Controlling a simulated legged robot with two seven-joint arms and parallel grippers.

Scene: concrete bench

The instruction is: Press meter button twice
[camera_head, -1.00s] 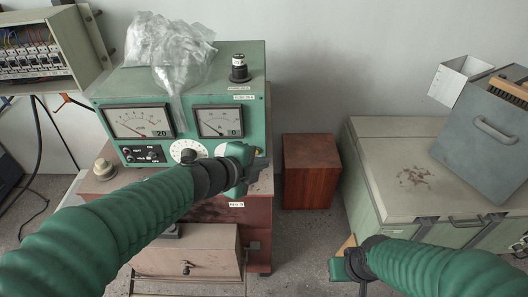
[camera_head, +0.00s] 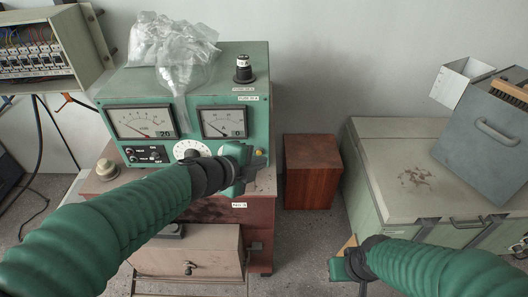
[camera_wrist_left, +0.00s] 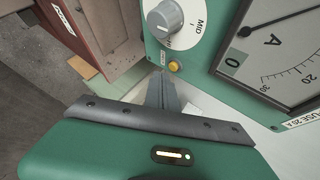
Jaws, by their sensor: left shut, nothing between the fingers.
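The meter (camera_head: 150,92) is a green box with two dials, a round white knob dial and black switches on its front. A small yellow button (camera_wrist_left: 175,66) sits below the knob in the left wrist view; a small yellow spot also shows at the panel's lower right in the head view (camera_head: 259,153). My left gripper (camera_head: 243,170) is shut and empty in front of the panel's lower right. In the wrist view its fingertips (camera_wrist_left: 163,80) are close to the button, just below it; contact cannot be told. My right gripper (camera_head: 345,264) is low at right, its jaws unclear.
The meter stands on a reddish cabinet (camera_head: 258,221) with a plastic bag (camera_head: 180,62) on top. A wooden box (camera_head: 311,172) stands right of it. A pale green chest (camera_head: 385,165) with a grey container (camera_head: 485,130) is at right. A fuse box (camera_head: 48,45) is upper left.

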